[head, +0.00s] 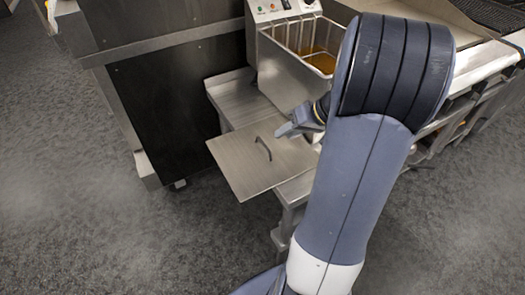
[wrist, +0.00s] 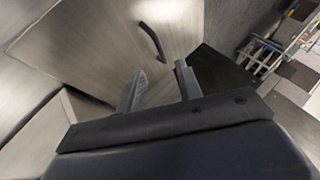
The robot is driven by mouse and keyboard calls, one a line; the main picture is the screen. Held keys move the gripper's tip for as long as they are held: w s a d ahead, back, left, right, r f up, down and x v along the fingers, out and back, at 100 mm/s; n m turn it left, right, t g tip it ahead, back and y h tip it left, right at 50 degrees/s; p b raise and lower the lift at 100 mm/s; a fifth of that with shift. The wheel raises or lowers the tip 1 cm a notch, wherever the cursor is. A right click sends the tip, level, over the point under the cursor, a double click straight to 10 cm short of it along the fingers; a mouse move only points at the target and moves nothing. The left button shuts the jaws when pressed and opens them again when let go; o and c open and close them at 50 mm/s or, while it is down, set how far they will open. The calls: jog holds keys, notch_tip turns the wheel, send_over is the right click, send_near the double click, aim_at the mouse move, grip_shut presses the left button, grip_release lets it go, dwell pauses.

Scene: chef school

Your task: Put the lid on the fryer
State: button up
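The fryer (head: 290,75) stands at the top centre of the head view, with a wire basket and amber oil showing in its open top. The lid (head: 240,165) is a flat square metal plate with a dark curved handle (head: 263,148). It lies on the low steel stand in front of the fryer, its front corner past the stand's edge. My gripper (head: 288,130) is just right of the handle, partly hidden by my arm. In the wrist view the two fingers (wrist: 160,82) are apart with nothing between them, and the handle (wrist: 152,42) is beyond the fingertips.
The steel stand (head: 232,88) shows bare metal behind the lid. A dark cabinet (head: 180,95) stands close on the left. A steel counter with a griddle (head: 440,12) is at the right. The grey floor (head: 60,180) is clear at the left and front.

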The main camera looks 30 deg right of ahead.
aim_at(266, 152)
jog(key=x, duration=0.4)
jog(key=shift+f, duration=0.1)
jog(key=x, duration=0.5)
jog(key=shift+w+b, duration=0.35)
jog(key=shift+c, duration=0.2)
grip_shut()
jog(key=shift+d, duration=0.1)
